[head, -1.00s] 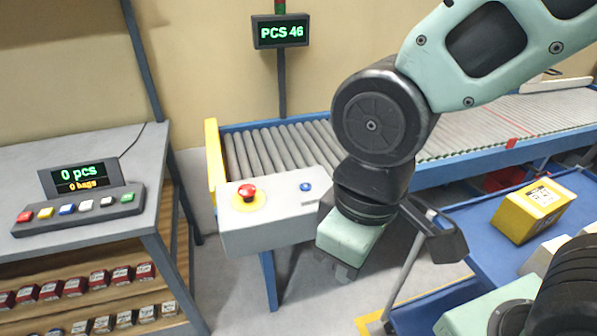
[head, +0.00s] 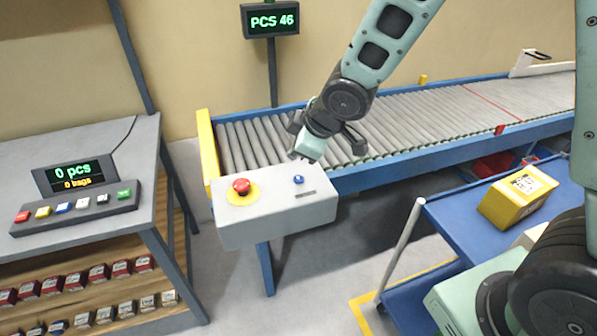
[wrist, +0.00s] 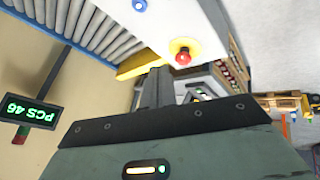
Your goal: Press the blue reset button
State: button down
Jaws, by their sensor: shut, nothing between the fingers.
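A small blue button (head: 298,179) sits on top of the pale control box (head: 275,232) at the conveyor's near end. It also shows at the top edge of the wrist view (wrist: 139,5). My gripper (head: 297,157) is shut and empty, just behind and above the blue button, apart from it. In the wrist view the closed fingers (wrist: 155,88) point toward the box side. A red mushroom button (head: 241,187) on a yellow disc is left of the blue button. Another blue key (head: 64,208) is on the keypad on the left table.
The roller conveyor (head: 430,116) runs behind the box. A display reading PCS 46 (head: 271,20) stands at the back. A keypad with a 0 pcs screen (head: 76,174) is on the left table. A yellow package (head: 517,197) lies on the blue cart at right.

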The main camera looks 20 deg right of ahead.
aim_at(303, 179)
jog(key=w+d+f+n+y+p, duration=0.1)
jog(key=w+d+f+n+y, duration=0.2)
jog(key=w+d+n, duration=0.1)
jog(key=w+n, duration=0.1)
jog(key=w, duration=0.1)
jog(key=shift+w+t, duration=0.3)
jog(key=shift+w, duration=0.05)
notch_tip(303, 179, down, 9)
jog(key=b, duration=0.7)
jog(key=shift+r, duration=0.15)
dwell(1.5)
jog(key=shift+f+b, duration=0.4)
